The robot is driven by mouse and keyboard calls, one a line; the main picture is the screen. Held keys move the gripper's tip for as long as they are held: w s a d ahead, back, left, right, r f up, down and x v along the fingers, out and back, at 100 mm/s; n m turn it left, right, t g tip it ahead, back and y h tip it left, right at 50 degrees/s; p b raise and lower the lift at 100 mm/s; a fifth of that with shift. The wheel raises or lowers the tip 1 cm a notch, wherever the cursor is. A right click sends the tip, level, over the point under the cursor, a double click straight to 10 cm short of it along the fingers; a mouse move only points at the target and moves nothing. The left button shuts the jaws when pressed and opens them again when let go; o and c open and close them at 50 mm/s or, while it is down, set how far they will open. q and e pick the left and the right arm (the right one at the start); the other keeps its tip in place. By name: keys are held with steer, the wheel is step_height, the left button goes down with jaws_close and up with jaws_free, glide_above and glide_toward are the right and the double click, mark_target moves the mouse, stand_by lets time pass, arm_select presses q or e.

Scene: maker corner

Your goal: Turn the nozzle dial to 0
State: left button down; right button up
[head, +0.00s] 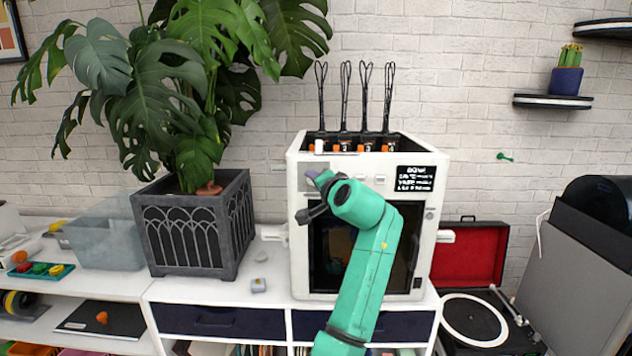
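The white 3D printer (437,190) stands on the cabinet, front towards me. At the upper left of its front is a grey panel (303,170) with a small purple-grey round part (311,174) that looks like the dial; its lower side is partly covered by my gripper, and no marks or number are readable. One green arm comes up from the bottom middle, seemingly my right. Its dark gripper (318,200) is at the printer's front, just below the dial. I cannot tell whether it touches the dial or how its fingers stand. My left gripper is not in view.
Several black loop-topped stalks (345,90) rise from the printer's top. A plant in a dark grey planter (195,230) stands to the left, with a clear bin (100,235) beyond. A record player (475,320) with a red-lined lid is at right. A small grey item (258,285) lies on the cabinet top.

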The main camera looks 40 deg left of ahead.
arm_select(q)
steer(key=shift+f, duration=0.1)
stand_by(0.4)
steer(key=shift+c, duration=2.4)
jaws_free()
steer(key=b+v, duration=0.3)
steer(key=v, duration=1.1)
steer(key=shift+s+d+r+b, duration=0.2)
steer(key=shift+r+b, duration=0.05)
steer(key=shift+b, duration=0.15)
